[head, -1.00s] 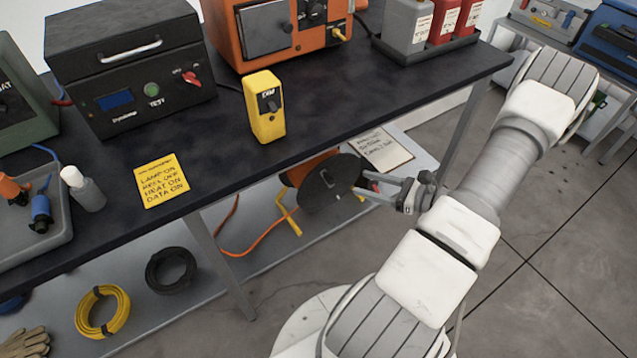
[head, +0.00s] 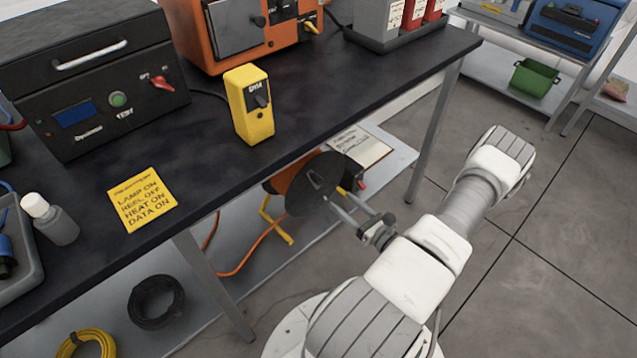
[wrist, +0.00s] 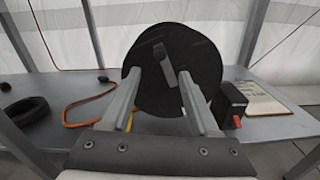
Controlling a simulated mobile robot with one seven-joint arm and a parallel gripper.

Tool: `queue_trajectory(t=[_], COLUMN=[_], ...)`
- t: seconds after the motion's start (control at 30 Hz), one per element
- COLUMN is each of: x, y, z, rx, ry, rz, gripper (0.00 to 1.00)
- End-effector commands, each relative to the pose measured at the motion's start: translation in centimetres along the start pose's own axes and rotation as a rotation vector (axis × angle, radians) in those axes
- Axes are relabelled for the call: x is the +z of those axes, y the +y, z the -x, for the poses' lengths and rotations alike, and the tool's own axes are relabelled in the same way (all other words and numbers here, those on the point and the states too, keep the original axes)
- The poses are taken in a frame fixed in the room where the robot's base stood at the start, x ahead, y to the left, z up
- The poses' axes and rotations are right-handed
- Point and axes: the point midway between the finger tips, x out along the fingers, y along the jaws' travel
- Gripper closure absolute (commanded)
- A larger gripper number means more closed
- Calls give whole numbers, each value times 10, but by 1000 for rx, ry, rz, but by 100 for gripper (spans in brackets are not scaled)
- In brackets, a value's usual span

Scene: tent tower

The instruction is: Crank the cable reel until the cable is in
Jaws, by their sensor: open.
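The cable reel stands on the lower shelf under the bench, with a dark round side disc (head: 314,184) facing my arm and an orange drum (head: 292,174) behind it. In the wrist view the disc (wrist: 178,100) fills the middle, and a grey crank bar (wrist: 163,62) lies across its face. An orange cable (head: 240,268) runs from the reel along the shelf and up to the left. My gripper (head: 350,208) is open in front of the disc. In the wrist view its fingers (wrist: 157,82) stand apart, one on each side of the crank; I cannot tell whether they touch it.
The bench top (head: 300,110) overhangs the reel, and a bench leg (head: 215,275) stands to its left. A black box with a red part (wrist: 230,103) and a paper sheet (head: 360,148) lie right of the reel. A black coil (head: 156,302) lies on the shelf.

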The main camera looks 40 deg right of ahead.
Motion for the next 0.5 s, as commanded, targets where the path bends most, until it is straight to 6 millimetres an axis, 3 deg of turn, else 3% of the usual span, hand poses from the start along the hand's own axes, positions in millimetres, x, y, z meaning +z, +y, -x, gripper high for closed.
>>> queue_trajectory(t=[0.3, 0.5], x=[-3, -2], y=[0, 0], z=[-70, -100], rx=[4, 2], ry=[0, 0], rz=[3, 1], gripper=[39, 39])
